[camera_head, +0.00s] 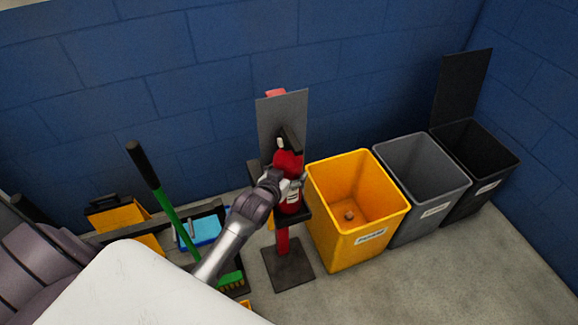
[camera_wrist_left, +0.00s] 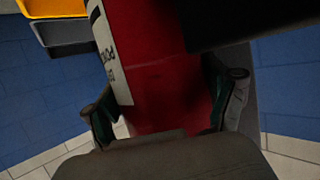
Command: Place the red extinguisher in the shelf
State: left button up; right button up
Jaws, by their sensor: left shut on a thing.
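The red extinguisher (camera_head: 288,165) is upright at the stand's shelf (camera_head: 305,215), in front of the grey back plate (camera_head: 290,108). I cannot tell whether its base rests on the shelf. My left gripper (camera_head: 291,187) reaches it from the front left and is shut on its body. In the left wrist view the extinguisher (camera_wrist_left: 150,60) with its white label fills the middle, between the two fingers of my left gripper (camera_wrist_left: 160,108). A dark part hides its upper right there. My right gripper is in neither view.
Right of the stand are a yellow bin (camera_head: 375,225), a grey bin (camera_head: 425,205) and a black bin (camera_head: 485,180). A green broom (camera_head: 170,210) and a blue dustpan (camera_head: 200,230) are at left. A blue wall stands behind. The floor at front right is clear.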

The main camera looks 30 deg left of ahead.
pick_arm(q)
jog(key=shift+w+f, duration=0.1)
jog(key=shift+f, duration=0.3)
dwell(0.4)
jog(key=o, duration=1.6)
jog(key=shift+f, duration=0.2)
